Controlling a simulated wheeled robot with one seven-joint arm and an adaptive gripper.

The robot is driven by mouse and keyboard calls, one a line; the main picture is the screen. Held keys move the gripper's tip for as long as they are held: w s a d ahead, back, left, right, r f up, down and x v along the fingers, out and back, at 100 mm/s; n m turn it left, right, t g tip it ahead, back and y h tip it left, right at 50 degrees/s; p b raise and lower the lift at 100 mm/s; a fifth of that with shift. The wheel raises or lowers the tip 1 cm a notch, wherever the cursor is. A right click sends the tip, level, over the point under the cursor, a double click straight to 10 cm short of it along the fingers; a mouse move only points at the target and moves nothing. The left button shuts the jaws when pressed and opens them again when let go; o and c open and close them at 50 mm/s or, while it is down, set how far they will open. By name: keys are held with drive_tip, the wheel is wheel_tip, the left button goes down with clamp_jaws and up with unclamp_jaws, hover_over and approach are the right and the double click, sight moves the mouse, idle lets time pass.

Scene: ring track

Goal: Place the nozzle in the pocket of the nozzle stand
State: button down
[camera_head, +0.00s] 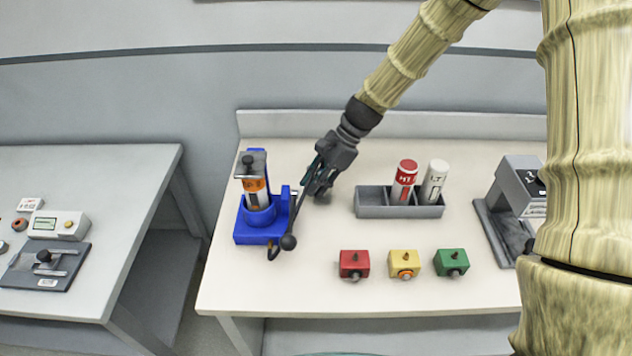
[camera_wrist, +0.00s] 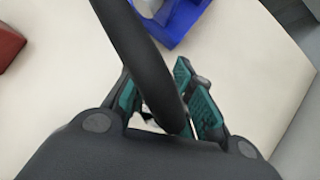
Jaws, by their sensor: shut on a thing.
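My gripper (camera_head: 316,186) is right of the blue press (camera_head: 262,232). In the wrist view its teal finger pads (camera_wrist: 170,108) close around a dark rod. This looks like the press's black lever (camera_head: 298,212), which ends in a ball low at the front. The press holds an orange-banded cartridge (camera_head: 255,187). A small dark hook-like part (camera_head: 273,252) shows below the press.
A grey tray (camera_head: 372,201) holds a red cartridge (camera_head: 404,181) and a white one (camera_head: 435,181). A grey device (camera_head: 522,190) stands at right, partly hidden by my arm. A second table (camera_head: 75,170) is at left, across a gap.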

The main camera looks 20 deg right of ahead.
drive_tip(key=shift+s+f, duration=0.25)
drive_tip(key=shift+f, duration=0.2)
drive_tip(key=c, duration=1.3)
unclamp_jaws()
drive_tip(key=shift+s+f, duration=0.1)
drive_tip(key=shift+o, duration=0.2)
drive_tip(key=shift+w+a+f, duration=0.1)
drive_tip(key=shift+w+f, duration=0.05)
drive_tip(key=shift+w, duration=0.05)
drive_tip(key=shift+d, duration=0.2)
drive_tip(key=shift+w+r, duration=0.1)
drive_tip(key=shift+r, duration=0.15)
drive_tip(key=shift+w+r, duration=0.1)
drive_tip(key=shift+r, duration=0.4)
drive_tip(key=b+v, duration=0.1)
drive_tip(key=v, duration=1.1)
drive_tip(key=shift+r+b, duration=0.2)
drive_tip(key=shift+b, duration=0.15)
drive_tip(key=shift+a, duration=0.1)
